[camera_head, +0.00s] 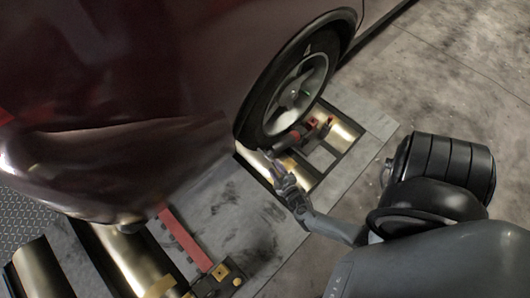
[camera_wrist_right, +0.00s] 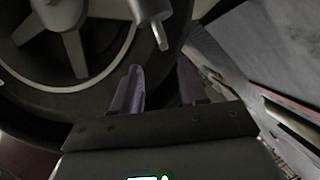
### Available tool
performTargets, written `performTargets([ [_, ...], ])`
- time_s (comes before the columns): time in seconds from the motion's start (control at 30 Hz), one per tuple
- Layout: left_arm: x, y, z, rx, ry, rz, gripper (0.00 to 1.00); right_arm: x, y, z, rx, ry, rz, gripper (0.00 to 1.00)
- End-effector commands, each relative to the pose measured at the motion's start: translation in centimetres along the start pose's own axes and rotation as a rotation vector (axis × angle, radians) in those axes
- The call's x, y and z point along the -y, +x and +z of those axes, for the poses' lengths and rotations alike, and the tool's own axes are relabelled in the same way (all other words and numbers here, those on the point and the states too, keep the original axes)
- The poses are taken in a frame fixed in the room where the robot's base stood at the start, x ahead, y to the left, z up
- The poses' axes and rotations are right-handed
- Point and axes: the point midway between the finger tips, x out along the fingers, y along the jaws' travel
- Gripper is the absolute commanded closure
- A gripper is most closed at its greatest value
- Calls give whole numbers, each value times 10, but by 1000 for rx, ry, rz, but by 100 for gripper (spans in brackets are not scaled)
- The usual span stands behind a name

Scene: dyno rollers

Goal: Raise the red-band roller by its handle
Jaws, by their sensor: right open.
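A small cylinder with red parts (camera_head: 294,137), apparently the red-band roller, lies against the foot of the car's wheel, above the brass rollers. My right gripper (camera_head: 281,172) is just below and left of it in the head view, apart from it. In the right wrist view my right gripper (camera_wrist_right: 160,78) is open with nothing between its fingers. A grey cylinder with a short peg (camera_wrist_right: 151,14) is ahead of the fingertips there; I cannot tell whether it is the roller's handle. No red band shows in that view. My left gripper is not in view.
The wheel (camera_head: 302,88) and dark red car body (camera_head: 130,60) stand close above the gripper. Brass rollers (camera_head: 342,134) sit in a floor frame. A red bar (camera_head: 184,240) and more brass rollers (camera_head: 125,255) are at lower left. Concrete floor (camera_head: 455,60) is clear at right.

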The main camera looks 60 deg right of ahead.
Motion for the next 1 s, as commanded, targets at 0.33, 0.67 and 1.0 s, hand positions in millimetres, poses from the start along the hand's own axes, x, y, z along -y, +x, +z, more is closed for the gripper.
performTargets([
  [0.33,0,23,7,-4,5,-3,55,7,36,5,1,-3,7,57],
  [0.67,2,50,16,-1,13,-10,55,7,87,5,1,-2,5,57],
  [1.0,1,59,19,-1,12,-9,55,4,107,4,2,-2,3,57],
])
